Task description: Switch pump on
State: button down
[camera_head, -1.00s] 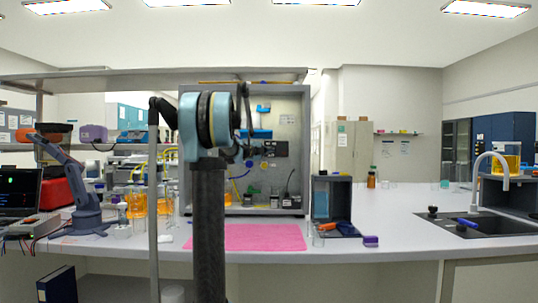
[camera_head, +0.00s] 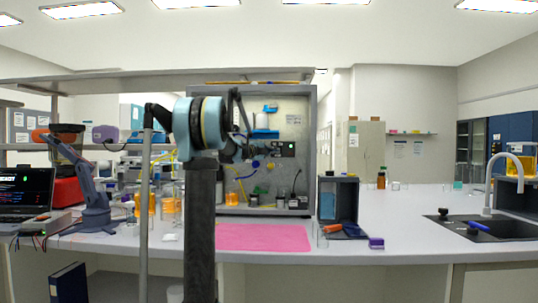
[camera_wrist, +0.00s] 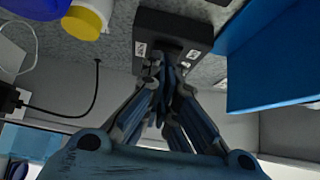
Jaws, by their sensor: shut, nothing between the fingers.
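A black box (camera_wrist: 172,38) with a dark round part in its face and small white labels on either side fills the top middle of the wrist view. The label text is too small to read. My gripper (camera_wrist: 168,68) has its fingertips together at the round part, partly covering it; I cannot tell whether they touch. In the head view a dark box (camera_head: 286,149) sits on the back panel of the rig, with my gripper (camera_head: 262,151) small and close to its left side. A small pale green spot shows on that box.
A blue block (camera_wrist: 268,60) is close right of the black box in the wrist view. A yellow-capped white container (camera_wrist: 85,20) is at upper left, a black cable (camera_wrist: 70,114) below it. In the head view a pink mat (camera_head: 262,237) lies clear before the rig cabinet (camera_head: 312,150).

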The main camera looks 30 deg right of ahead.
jog(key=v, duration=1.3)
jog(key=shift+w, duration=0.3)
jog(key=shift+a, duration=0.15)
